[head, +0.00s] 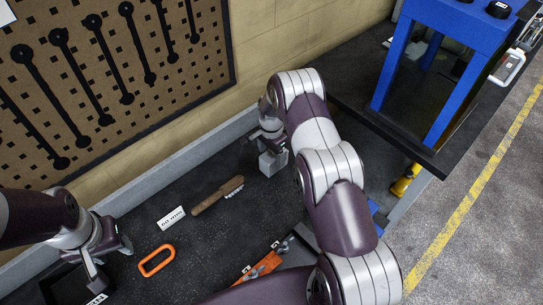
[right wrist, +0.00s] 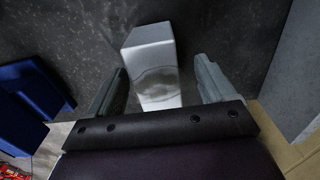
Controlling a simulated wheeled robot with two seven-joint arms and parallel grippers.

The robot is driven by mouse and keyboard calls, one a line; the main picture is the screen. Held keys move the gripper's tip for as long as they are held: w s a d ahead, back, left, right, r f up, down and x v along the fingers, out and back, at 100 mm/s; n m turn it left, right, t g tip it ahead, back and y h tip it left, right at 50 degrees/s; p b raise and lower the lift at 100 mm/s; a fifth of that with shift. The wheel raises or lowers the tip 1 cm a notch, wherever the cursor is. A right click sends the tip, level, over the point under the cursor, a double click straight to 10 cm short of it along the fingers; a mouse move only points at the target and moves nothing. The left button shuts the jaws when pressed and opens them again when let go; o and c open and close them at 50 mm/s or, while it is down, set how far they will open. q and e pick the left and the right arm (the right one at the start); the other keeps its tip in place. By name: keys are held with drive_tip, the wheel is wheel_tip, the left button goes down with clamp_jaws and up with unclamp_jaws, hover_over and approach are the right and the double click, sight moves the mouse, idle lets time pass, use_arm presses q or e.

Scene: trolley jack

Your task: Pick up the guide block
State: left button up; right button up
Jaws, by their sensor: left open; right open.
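The guide block, a plain grey metal block (head: 269,164), stands on the dark bench near the wall kerb. In the right wrist view the silver block (right wrist: 152,50) lies between the two fingers, with visible gaps on both sides. My right gripper (head: 272,142) is at the block, open, and its fingers also show in the right wrist view (right wrist: 161,84). Its arm hides part of the bench behind it. My left gripper (head: 110,265) is open and empty at the lower left, far from the block.
A wooden-handled brush (head: 217,195), a white label card (head: 171,217) and an orange ring (head: 157,260) lie on the bench. A black tray (head: 48,290) is under my left gripper. A blue press frame (head: 440,90) stands at the right. The pegboard wall (head: 120,60) borders the left.

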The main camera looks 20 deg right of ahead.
drive_tip(key=shift+s+d+f+p, duration=0.15)
drive_tip(key=shift+d+f+p, duration=0.1)
drive_tip(key=shift+f, duration=0.35)
drive_tip(key=shift+s+d+f+p, duration=0.1)
drive_tip(key=shift+d+f+p, duration=0.1)
drive_tip(key=shift+f, duration=0.4)
drive_tip(key=shift+d+f, duration=0.1)
drive_tip(key=shift+f, duration=0.25)
drive_tip(key=shift+w+a+f, duration=0.1)
drive_tip(key=shift+w+a, duration=0.1)
drive_tip(key=shift+a, duration=0.1)
drive_tip(key=c, duration=0.5)
drive_tip(key=shift+s, duration=0.1)
drive_tip(key=c, duration=1)
use_arm(q)
drive_tip(key=shift+d+r, duration=0.25)
drive_tip(key=shift+r, duration=0.25)
drive_tip(key=shift+d+r, duration=0.2)
drive_tip(key=shift+r, duration=0.3)
use_arm(e)
clamp_jaws()
